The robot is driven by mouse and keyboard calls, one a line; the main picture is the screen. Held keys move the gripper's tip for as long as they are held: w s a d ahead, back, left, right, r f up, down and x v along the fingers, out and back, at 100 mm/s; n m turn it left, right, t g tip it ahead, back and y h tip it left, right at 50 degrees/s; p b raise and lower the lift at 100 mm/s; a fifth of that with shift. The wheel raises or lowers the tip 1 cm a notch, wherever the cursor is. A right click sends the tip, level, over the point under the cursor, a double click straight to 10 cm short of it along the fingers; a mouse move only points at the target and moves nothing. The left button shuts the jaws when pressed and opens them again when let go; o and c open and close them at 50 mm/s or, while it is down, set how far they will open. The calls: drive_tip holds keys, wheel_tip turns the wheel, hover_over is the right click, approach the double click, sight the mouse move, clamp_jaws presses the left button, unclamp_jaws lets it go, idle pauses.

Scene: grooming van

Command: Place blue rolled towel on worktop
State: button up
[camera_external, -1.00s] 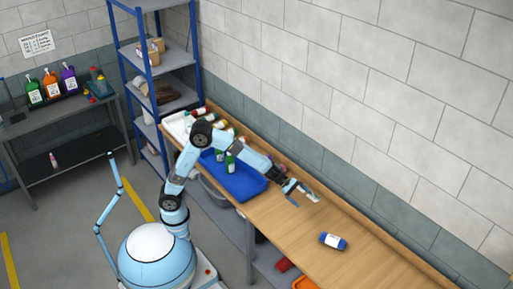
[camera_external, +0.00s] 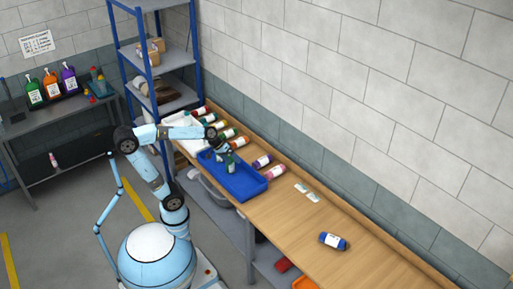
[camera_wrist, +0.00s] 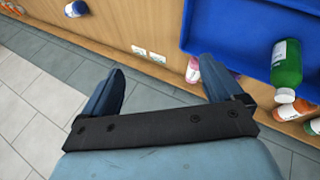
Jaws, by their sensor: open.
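A short blue roll with a white band (camera_external: 333,241), which looks like the blue rolled towel, lies on its side on the wooden worktop (camera_external: 290,222), towards its right end. It also shows at the top left of the wrist view (camera_wrist: 76,9). My gripper (camera_external: 225,152) is over the blue tray, well to the left of the roll and apart from it. In the wrist view my gripper (camera_wrist: 165,80) has its two fingers spread wide with nothing between them. In the external view the fingertips are small and hard to make out.
The blue tray (camera_external: 246,191) holds a green bottle (camera_external: 230,165), close to my gripper. Several bottles lie along the wall behind it, including a pink one (camera_external: 275,172). Two small pale cards (camera_external: 307,192) lie between tray and roll. The worktop around the roll is clear.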

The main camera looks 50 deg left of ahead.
drive_tip(key=s+a+f+m+y, duration=0.1)
drive_tip(key=s+a, duration=0.2)
drive_tip(key=a, duration=0.1)
drive_tip(key=s+a+m+y, duration=0.1)
drive_tip(key=s+a+y, duration=0.1)
drive_tip(key=s+a, duration=0.2)
drive_tip(key=s+a+f+y, duration=0.1)
drive_tip(key=s+a+y, duration=0.1)
drive_tip(key=s+a, duration=0.2)
drive_tip(key=shift+a+f+m+t, duration=0.15)
drive_tip(key=shift+a+m+t, duration=0.05)
drive_tip(key=shift+a, duration=0.3)
drive_tip(key=shift+a+f+m+t, duration=0.15)
drive_tip(key=shift+a+m+t, duration=0.05)
drive_tip(key=shift+a, duration=0.25)
drive_tip(key=shift+s+a+f, duration=0.1)
drive_tip(key=shift+s+a, duration=0.15)
drive_tip(key=shift+a, duration=0.1)
drive_tip(key=c, duration=0.3)
